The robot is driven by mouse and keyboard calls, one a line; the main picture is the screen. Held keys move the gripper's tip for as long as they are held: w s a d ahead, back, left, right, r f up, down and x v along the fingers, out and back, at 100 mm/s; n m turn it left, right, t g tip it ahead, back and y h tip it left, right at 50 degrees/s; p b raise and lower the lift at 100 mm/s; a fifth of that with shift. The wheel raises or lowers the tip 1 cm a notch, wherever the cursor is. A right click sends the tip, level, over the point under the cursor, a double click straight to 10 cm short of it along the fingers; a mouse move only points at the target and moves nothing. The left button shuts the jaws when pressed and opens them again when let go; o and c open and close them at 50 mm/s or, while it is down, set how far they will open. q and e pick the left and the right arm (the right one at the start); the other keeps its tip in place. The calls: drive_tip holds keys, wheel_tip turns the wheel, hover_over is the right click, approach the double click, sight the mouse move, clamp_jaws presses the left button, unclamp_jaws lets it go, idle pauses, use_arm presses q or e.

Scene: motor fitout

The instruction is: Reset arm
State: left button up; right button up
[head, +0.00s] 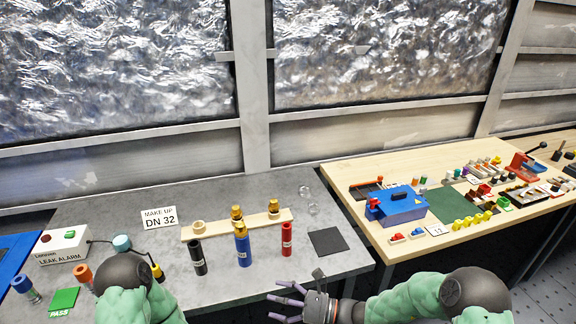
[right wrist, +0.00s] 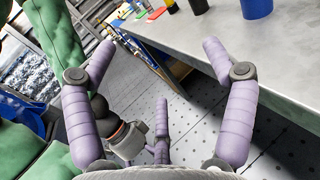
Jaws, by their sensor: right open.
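My right gripper (head: 289,300) is at the front edge of the grey table, in the lower middle of the head view. Its purple fingers are spread and empty; the right wrist view (right wrist: 160,55) shows them apart over the floor beside the table. My left arm comes in at the lower left of the head view, but its gripper cannot be made out there. On the grey table (head: 100,215) stand a black cylinder (head: 197,257), a blue cylinder (head: 243,246) with a brass top, and a red cylinder (head: 287,239).
A wooden rack (head: 265,219) with brass fittings lies behind the cylinders. A black square pad (head: 326,243) lies at the right. A leak alarm box (head: 62,246) and a green PASS card (head: 64,300) are at the left. The wooden table (head: 345,172) carries a blue box (head: 398,206) and many small parts.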

drive_tip(key=s+d+f+n+g+h, duration=0.2)
drive_tip(key=s+f+n+g+h, duration=0.15)
drive_tip(key=s+f, duration=0.5)
drive_tip(key=s+d+f+n+g+h, duration=0.2)
drive_tip(key=s+f+n+g+h, duration=0.15)
drive_tip(key=s+f, duration=0.45)
drive_tip(key=s+d+f+n+t+h, duration=0.2)
drive_tip(key=d+f+n+h, duration=0.4)
drive_tip(key=f+n, duration=0.5)
drive_tip(key=shift+s+d+f+t+h, duration=0.25)
drive_tip(key=shift+s+d, duration=0.55)
drive_tip(key=shift+d, duration=0.55)
